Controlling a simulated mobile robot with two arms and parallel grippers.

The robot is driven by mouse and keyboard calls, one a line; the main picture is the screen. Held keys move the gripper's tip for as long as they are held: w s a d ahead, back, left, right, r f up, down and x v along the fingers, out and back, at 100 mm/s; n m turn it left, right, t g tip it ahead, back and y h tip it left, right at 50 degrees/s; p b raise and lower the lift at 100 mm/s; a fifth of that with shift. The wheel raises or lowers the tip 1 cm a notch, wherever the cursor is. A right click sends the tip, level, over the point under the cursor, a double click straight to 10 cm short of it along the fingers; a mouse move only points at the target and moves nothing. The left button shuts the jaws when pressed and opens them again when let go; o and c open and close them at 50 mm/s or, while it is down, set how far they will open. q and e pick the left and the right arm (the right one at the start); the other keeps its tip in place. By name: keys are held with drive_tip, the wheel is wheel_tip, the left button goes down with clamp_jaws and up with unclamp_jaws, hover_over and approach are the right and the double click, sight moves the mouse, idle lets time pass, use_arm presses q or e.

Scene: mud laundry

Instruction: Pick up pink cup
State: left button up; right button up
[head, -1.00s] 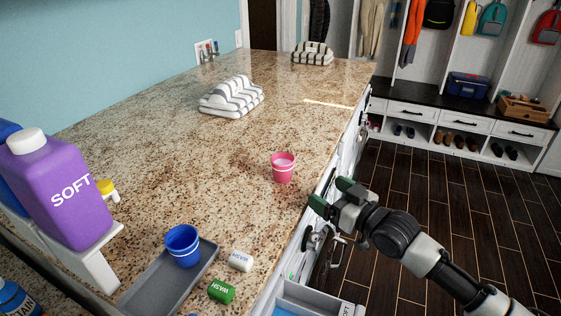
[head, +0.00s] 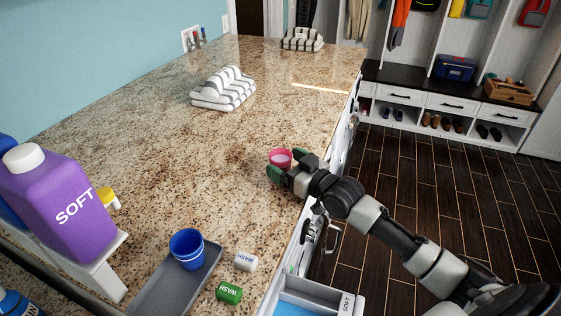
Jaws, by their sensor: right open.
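The pink cup (head: 280,157) stands upright on the speckled granite counter (head: 190,165), near its right edge. My right gripper (head: 284,168) is at the cup, its green-tipped fingers open with the cup's rim showing between them. The lower part of the cup is hidden behind the gripper, so I cannot tell whether the fingers touch it. My left gripper is not in view.
A blue cup (head: 186,248) stands on a grey tray (head: 150,292) at the front. White (head: 246,261) and green (head: 229,293) WASH containers lie beside it. A purple SOFT bottle (head: 60,205) stands at left. Folded striped towels (head: 224,90) lie farther back. The counter between is clear.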

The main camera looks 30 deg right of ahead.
drive_tip(key=shift+x, duration=1.15)
drive_tip(key=c, duration=1)
drive_tip(key=shift+o, duration=0.2)
